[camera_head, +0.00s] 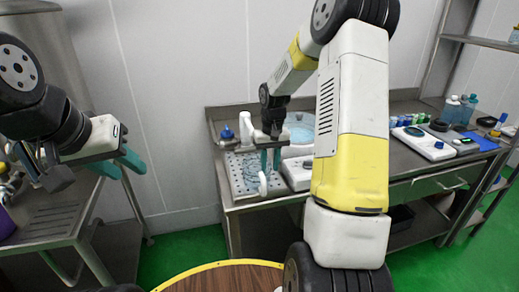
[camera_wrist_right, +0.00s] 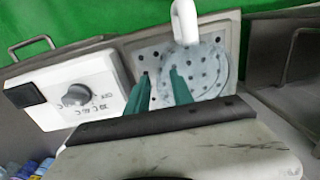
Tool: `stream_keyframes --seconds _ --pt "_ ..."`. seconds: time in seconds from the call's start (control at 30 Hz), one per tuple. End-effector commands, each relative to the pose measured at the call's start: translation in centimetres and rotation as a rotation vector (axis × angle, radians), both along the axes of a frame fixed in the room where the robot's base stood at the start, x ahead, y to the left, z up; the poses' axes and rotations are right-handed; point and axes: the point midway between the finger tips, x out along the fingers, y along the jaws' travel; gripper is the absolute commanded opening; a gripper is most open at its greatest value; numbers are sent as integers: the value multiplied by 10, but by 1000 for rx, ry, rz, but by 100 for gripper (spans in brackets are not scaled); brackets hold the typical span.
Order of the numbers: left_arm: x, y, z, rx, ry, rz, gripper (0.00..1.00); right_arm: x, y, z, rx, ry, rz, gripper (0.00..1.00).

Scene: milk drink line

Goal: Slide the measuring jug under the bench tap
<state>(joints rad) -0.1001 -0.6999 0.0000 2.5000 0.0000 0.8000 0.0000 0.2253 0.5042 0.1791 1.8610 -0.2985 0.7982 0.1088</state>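The measuring jug is clear with a white handle; in the right wrist view its round body (camera_wrist_right: 208,68) stands on a perforated tray, handle towards the top. In the head view its white handle (camera_head: 263,184) shows below my right gripper. A white upright fitting (camera_head: 245,124), apparently the bench tap, stands at the tray's back left. My right gripper (camera_head: 270,167) points down over the tray. Its teal fingers (camera_wrist_right: 160,74) are apart with a narrow gap, beside and partly over the jug; nothing shows held. My left gripper (camera_head: 133,170) is open and empty, far left of the bench.
The perforated metal tray (camera_head: 238,178) has a raised rim. A white device with a dial (camera_wrist_right: 80,92) stands beside it. A white scale (camera_head: 424,142), small bottles and blue items stand farther right. A side table (camera_head: 50,222) is at left; a round wooden top (camera_head: 225,277) in front.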

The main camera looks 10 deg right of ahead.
Motion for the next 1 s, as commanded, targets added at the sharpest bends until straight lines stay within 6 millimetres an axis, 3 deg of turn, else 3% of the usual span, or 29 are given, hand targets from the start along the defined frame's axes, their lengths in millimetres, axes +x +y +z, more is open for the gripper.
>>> stream_keyframes --seconds 0.2,0.57,0.6,0.73,1.0 --pt "0 0 0 0 0 0 36 -1 1 -26 0 2 0 28" --pt "0 0 0 0 0 0 36 0 1 -31 0 0 0 28" --pt "0 0 0 0 0 0 36 0 1 -31 0 0 0 26" --pt "0 0 0 0 0 0 36 0 1 -31 0 0 0 1" --pt "0 0 0 0 0 0 36 0 1 -31 0 0 0 0"
